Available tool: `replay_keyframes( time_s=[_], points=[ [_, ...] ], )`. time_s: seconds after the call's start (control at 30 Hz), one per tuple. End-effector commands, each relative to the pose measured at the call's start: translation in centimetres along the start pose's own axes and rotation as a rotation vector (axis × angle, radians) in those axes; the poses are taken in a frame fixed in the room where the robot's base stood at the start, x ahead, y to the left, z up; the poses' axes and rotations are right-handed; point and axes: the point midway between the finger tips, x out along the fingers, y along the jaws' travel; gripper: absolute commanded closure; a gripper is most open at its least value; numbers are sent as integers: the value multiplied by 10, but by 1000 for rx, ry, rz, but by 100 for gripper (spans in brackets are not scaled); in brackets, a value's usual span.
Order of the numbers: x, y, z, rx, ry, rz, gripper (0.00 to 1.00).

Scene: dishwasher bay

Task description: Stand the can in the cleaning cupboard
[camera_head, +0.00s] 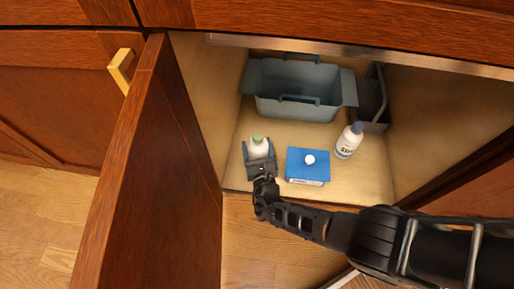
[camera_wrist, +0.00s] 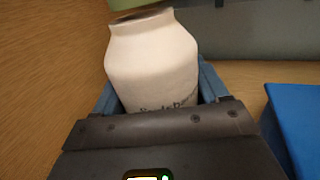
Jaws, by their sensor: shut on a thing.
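The can looks about upright. Its lower part is hidden behind my gripper, so I cannot tell whether it touches the cupboard floor.
A blue box (camera_head: 308,166) stands just right of the can, with a small white-topped thing by it. A white bottle (camera_head: 348,141) stands further right. A grey-blue caddy (camera_head: 297,91) and a dark bin (camera_head: 371,100) are at the back. The open door (camera_head: 150,180) stands at left.

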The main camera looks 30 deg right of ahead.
Motion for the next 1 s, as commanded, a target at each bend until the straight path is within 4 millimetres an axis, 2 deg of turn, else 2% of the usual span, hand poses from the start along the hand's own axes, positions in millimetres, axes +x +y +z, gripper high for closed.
replay_keyframes(
  time_s=[0.13,0.17,0.4,0.83,1.0],
  points=[
    [0,1,-2,0,1,2,69],
    [0,0,-3,1,3,2,26],
    [0,0,-2,1,3,0,3],
    [-1,-1,1,1,0,-2,1],
    [-36,0,4,0,4,1,1]
  ],
)
